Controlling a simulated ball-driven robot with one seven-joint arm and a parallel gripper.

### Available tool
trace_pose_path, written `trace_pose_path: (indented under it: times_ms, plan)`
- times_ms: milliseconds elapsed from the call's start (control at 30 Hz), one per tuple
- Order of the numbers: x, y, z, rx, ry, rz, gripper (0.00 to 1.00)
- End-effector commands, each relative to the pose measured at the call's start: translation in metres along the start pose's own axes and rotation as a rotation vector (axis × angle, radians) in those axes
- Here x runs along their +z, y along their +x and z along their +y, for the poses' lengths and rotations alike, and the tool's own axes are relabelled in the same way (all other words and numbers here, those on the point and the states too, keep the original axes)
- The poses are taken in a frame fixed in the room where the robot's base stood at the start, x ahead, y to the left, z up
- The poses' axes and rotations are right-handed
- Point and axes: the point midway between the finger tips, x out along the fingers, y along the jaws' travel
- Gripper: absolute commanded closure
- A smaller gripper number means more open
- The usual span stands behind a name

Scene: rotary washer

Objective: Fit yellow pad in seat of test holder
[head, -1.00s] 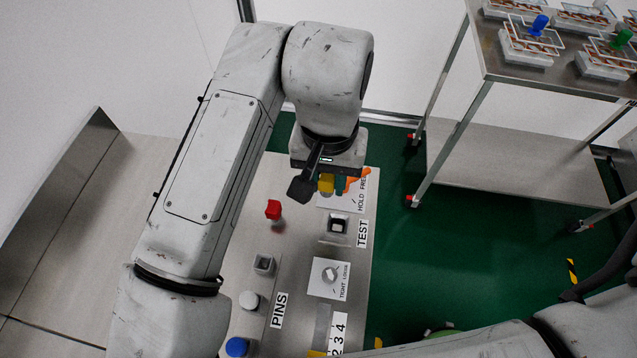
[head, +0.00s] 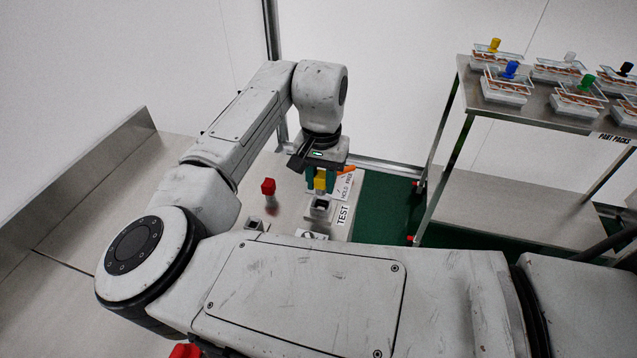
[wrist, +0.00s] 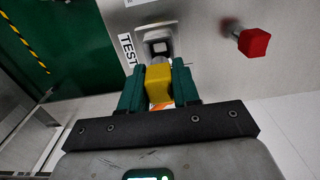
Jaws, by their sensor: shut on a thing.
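My gripper (wrist: 159,88) is shut on the yellow pad (wrist: 158,82), which sits between its green fingers. The pad also shows in the head view (head: 320,181), held above the bench near the test holder. The test holder (wrist: 157,44) is a grey square block with a dark square opening and a pale piece inside, next to the TEST label. In the wrist view it lies just beyond the pad's far end. In the head view the test holder (head: 321,208) shows right below the pad. A gap between pad and seat is hard to judge.
A red knob (head: 268,188) on a post stands to the left of the holder. An orange lever (head: 346,171) is behind the gripper by the HOLD FREE plate. A steel trolley (head: 470,95) with several packs stands at the right. My arm hides much of the bench.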

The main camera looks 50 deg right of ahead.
Motion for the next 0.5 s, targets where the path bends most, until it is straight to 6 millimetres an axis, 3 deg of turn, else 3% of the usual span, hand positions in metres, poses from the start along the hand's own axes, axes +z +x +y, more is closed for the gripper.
trace_pose_path:
  times_ms: [500]
  plan:
    - [0.001,0.038,0.000,0.001,-0.001,0.000,1.00]
